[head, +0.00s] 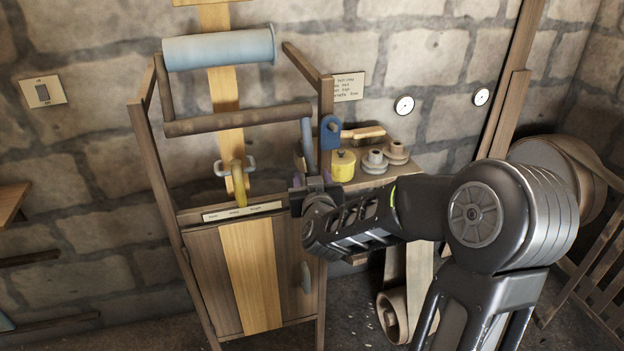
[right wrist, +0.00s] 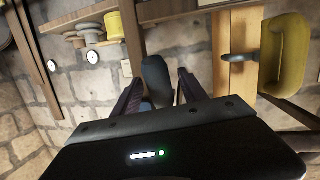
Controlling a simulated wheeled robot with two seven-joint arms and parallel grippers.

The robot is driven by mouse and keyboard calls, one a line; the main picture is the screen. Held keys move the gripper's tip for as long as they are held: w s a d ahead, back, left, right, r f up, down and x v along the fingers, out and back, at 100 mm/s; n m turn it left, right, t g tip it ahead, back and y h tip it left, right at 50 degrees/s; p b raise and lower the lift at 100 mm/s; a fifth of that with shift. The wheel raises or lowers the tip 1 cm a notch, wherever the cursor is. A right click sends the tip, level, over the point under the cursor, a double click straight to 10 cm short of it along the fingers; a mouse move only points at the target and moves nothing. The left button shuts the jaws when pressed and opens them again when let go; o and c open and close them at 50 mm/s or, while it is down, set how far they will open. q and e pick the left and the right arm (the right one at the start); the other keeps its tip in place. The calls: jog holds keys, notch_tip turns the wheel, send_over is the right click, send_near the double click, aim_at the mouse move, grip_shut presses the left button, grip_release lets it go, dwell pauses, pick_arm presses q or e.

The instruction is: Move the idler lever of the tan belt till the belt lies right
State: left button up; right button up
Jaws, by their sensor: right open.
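The tan belt (head: 224,92) runs down the wooden frame, passing behind the pale blue roller (head: 220,49) and the brown bar (head: 238,120). A tan strip (head: 250,280) continues on the cabinet front. The belt also shows in the right wrist view (right wrist: 236,83). A blue-grey lever (head: 308,143) hangs at the frame's right post. My right gripper (head: 312,174) is open at its lower end. In the right wrist view the lever's rounded end (right wrist: 156,77) lies between the two fingers; contact cannot be told. My left gripper is not in view.
Right of the post, a shelf holds a yellow pot (head: 342,166) and grey spools (head: 375,161). A blue bracket (head: 330,132) sits on the post, close to my right gripper.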

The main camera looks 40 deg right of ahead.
jog(key=v, duration=0.7)
jog(key=shift+s+a+b, duration=0.25)
jog(key=shift+s+b, duration=0.1)
dwell(0.4)
jog(key=s+a+f+n+g+y, duration=0.1)
jog(key=a+f+g+y, duration=0.3)
jog(key=a+f, duration=0.75)
jog(key=s+a+f+g+y, duration=0.15)
jog(key=a+f+y, duration=0.5)
jog(key=f, duration=0.75)
jog(key=s+a+f+n+g, duration=0.1)
jog(key=s+a+f+g, duration=0.2)
jog(key=s+a+f, duration=0.4)
jog(key=s+a+f+n+g+y, duration=0.1)
jog(key=s+a+f+g, duration=0.3)
jog(key=s+a+f, duration=0.3)
jog(key=s+f, duration=0.4)
jog(key=s, duration=0.2)
